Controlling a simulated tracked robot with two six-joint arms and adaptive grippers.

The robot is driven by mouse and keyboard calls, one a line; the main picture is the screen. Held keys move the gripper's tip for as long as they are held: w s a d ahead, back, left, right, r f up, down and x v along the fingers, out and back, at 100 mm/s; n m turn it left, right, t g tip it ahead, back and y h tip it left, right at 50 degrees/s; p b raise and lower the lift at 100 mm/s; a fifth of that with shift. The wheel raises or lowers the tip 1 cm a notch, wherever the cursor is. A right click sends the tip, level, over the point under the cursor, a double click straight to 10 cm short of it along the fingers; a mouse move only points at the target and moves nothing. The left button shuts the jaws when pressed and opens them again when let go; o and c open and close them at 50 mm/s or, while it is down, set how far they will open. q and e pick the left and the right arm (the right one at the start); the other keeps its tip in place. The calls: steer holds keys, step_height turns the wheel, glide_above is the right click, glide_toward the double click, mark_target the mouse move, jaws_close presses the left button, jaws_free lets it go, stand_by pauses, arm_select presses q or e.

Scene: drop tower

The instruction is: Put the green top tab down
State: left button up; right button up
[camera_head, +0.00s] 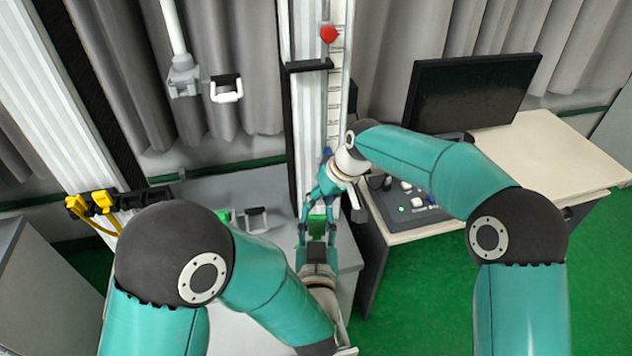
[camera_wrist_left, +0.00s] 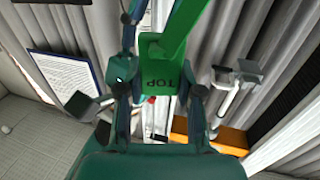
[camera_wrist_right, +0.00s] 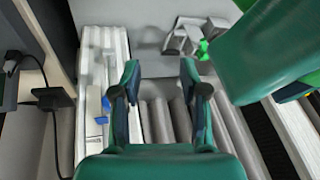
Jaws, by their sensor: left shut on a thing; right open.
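The green top tab (camera_wrist_left: 165,78) is between the fingers of my left gripper (camera_wrist_left: 160,100) in the left wrist view, with the word TOP on its face upside down and a green strip running up from it. In the head view the tab (camera_head: 317,226) shows small in front of the tower's column, with my left gripper (camera_head: 318,236) shut on it from below. My right gripper (camera_head: 321,208) comes down from above, close to the tab; their overlap hides whether they touch. In the right wrist view my right gripper (camera_wrist_right: 160,78) is open with nothing seen between its fingers.
The pale tower column (camera_head: 307,110) stands behind the grippers, with a red ball (camera_head: 328,34) high on it. A desk (camera_head: 545,150) with a monitor (camera_head: 470,92) and a control box (camera_head: 405,205) is at right. Yellow connectors (camera_head: 102,201) hang at left.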

step_height(320, 180, up, 8)
steer(key=s+a+n, duration=0.2)
steer(key=s+n, duration=0.1)
steer(key=n, duration=0.2)
step_height(320, 180, up, 5)
steer(key=n+g+h, duration=0.2)
steer(key=n+h, duration=0.2)
steer(key=n, duration=0.2)
glide_above(317, 234)
steer(key=w, duration=0.1)
steer(key=shift+w+a+r, duration=0.1)
steer(key=shift+a+r, duration=0.05)
steer(key=shift+r, duration=0.05)
steer(key=shift+s+r+n+g, duration=0.15)
steer(key=shift+s+n+g, duration=0.15)
steer(key=shift+s+n, duration=0.1)
step_height(317, 234, down, 12)
steer(key=shift+w+r, duration=0.1)
steer(key=shift+r, duration=0.05)
jaws_close()
arm_select(q)
steer(key=o, duration=1)
